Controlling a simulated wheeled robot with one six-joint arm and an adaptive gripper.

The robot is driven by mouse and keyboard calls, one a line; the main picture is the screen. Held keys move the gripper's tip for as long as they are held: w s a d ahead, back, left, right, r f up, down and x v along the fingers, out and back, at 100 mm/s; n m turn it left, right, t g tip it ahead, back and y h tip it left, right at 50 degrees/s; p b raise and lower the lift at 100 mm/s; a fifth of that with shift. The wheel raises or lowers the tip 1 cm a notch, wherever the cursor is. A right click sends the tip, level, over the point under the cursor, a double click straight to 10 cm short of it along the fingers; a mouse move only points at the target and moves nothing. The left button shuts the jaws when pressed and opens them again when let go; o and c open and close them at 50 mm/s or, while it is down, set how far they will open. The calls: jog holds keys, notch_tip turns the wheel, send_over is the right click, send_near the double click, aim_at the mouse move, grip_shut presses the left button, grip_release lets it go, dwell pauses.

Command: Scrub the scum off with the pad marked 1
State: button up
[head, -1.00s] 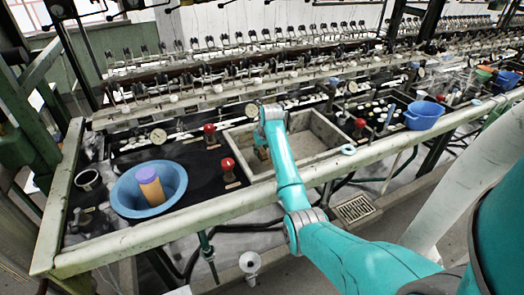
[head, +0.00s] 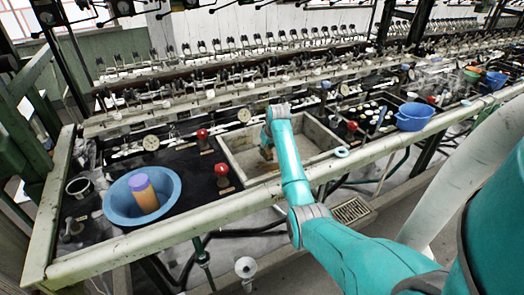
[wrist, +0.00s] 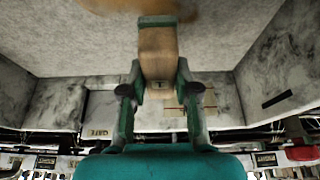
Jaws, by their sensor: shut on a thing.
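My gripper (wrist: 157,90) is shut on a tan block-shaped pad (wrist: 158,55) with a green far edge. A small mark shows on the pad near the fingers, but I cannot read it clearly. In the head view the pad (head: 267,154) is low inside the grey stone basin (head: 240,158), near its left side, with my gripper (head: 267,140) above it. A brownish scum patch (wrist: 125,6) lies on the pale basin floor at the top of the wrist view, right by the pad's far end. I cannot tell whether the pad touches the floor.
The basin's walls (wrist: 275,70) stand close around my gripper. Two red-knobbed valves (head: 221,170) stand left of the basin. A blue bowl (head: 112,205) with an orange, purple-topped cylinder (head: 144,196) is further left. A blue basin (head: 415,118) is right. A pale rail (head: 180,230) runs in front.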

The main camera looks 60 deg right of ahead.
jog(key=s+d, duration=0.6)
jog(key=d, duration=0.3)
jog(key=shift+d+r, duration=0.25)
jog(key=shift+r, duration=0.1)
dwell(0.9)
notch_tip(320, 180, up, 6)
dwell(0.8)
jog(key=shift+r, duration=0.1)
notch_tip(320, 180, up, 3)
jog(key=shift+f, duration=0.1)
dwell(0.5)
dwell(0.3)
